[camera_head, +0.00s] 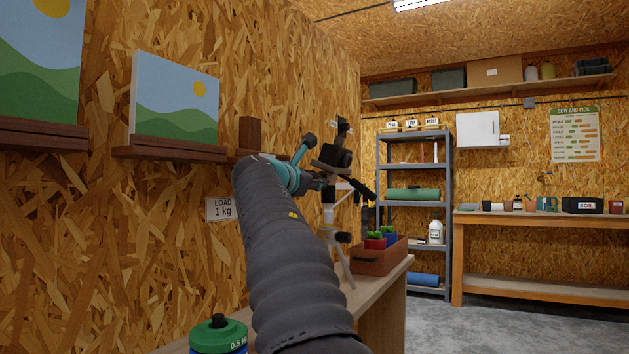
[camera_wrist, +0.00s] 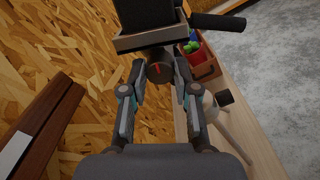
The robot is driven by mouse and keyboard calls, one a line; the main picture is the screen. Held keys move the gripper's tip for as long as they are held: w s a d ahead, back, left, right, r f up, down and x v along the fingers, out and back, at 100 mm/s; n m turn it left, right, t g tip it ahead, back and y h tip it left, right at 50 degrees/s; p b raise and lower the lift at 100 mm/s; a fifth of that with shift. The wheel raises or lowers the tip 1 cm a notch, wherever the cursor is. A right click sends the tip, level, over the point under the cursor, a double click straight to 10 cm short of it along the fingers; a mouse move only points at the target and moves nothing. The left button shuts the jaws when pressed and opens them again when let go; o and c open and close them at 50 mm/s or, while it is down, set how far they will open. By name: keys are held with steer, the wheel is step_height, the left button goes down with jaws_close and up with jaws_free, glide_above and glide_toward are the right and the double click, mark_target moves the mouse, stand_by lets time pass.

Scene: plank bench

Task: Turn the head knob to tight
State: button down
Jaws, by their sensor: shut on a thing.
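The tripod (camera_head: 328,213) stands on the plank bench with a dark camera-like body (camera_head: 339,156) on its head. In the wrist view that dark body (camera_wrist: 147,14) sits on a grey plate (camera_wrist: 150,38) at the top. The head knob (camera_wrist: 159,73) is dark and round with a red mark on its face, below the plate. My gripper (camera_wrist: 161,80) is shut on the knob, one finger on each side. In the head view my gripper (camera_head: 314,181) reaches the tripod head from the left; the knob cannot be made out there. I cannot read any tight marking.
A dark handle (camera_wrist: 219,22) sticks out right of the tripod head. A brown planter box (camera_head: 376,260) with small pots stands on the bench (camera_head: 381,296) beyond the tripod. A green-lidded can (camera_head: 218,335) stands at the near end. A wall ledge (camera_head: 172,153) runs along the left.

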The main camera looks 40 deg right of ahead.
steer(key=shift+m, duration=0.8)
steer(key=c, duration=1.2)
jaws_free()
steer(key=shift+o, duration=0.2)
steer(key=shift+a, duration=0.1)
steer(key=v, duration=1.1)
steer(key=shift+s+a, duration=0.15)
steer(key=shift+a, duration=0.25)
